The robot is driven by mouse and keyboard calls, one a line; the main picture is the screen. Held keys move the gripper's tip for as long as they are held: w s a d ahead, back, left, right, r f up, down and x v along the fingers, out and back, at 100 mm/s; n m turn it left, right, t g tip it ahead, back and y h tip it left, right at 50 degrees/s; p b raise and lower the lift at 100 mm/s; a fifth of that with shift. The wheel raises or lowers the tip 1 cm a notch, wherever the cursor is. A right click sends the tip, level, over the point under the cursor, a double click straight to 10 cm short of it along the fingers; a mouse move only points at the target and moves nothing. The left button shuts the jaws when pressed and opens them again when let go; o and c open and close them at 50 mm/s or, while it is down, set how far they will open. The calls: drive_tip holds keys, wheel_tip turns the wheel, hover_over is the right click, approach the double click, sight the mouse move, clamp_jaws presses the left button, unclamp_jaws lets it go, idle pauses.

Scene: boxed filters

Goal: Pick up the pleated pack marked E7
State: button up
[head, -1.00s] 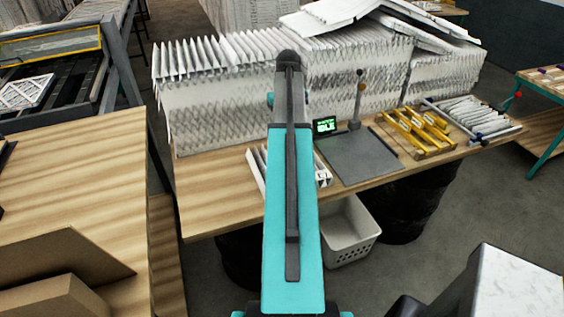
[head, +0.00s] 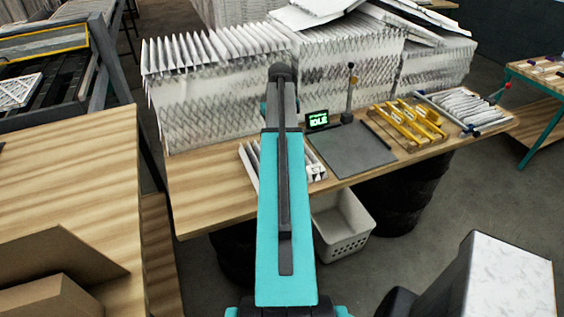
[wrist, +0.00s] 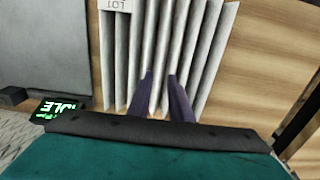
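A white pleated pack (wrist: 165,50) lies under my gripper in the wrist view, with an upside-down label reading LOT at its far edge. No E7 mark is readable on it. My gripper (wrist: 161,78) has its two dark fingers apart over the pleats, with white pleats showing between them; contact cannot be judged. In the head view white pleated pieces (head: 316,170) show on the bench on both sides of my arm, which hides their middle and my gripper.
The bench (head: 200,192) also holds a grey plate (head: 350,150), a small screen reading IDLE (head: 317,120), yellow frames (head: 408,122) and more white pleated packs (head: 462,106) at right. Tall pleated stacks (head: 210,108) stand behind. A white basket (head: 342,225) sits below.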

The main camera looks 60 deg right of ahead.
drive_tip(key=shift+f+b, duration=0.5)
drive_tip(key=shift+f, duration=0.7)
drive_tip(key=shift+s+a+f+b, duration=0.15)
drive_tip(key=shift+f+b, duration=0.7)
drive_tip(key=shift+f, duration=0.5)
drive_tip(key=shift+s+d+f+b, duration=0.1)
drive_tip(key=shift+f+b, duration=0.75)
drive_tip(key=shift+f, duration=0.45)
clamp_jaws()
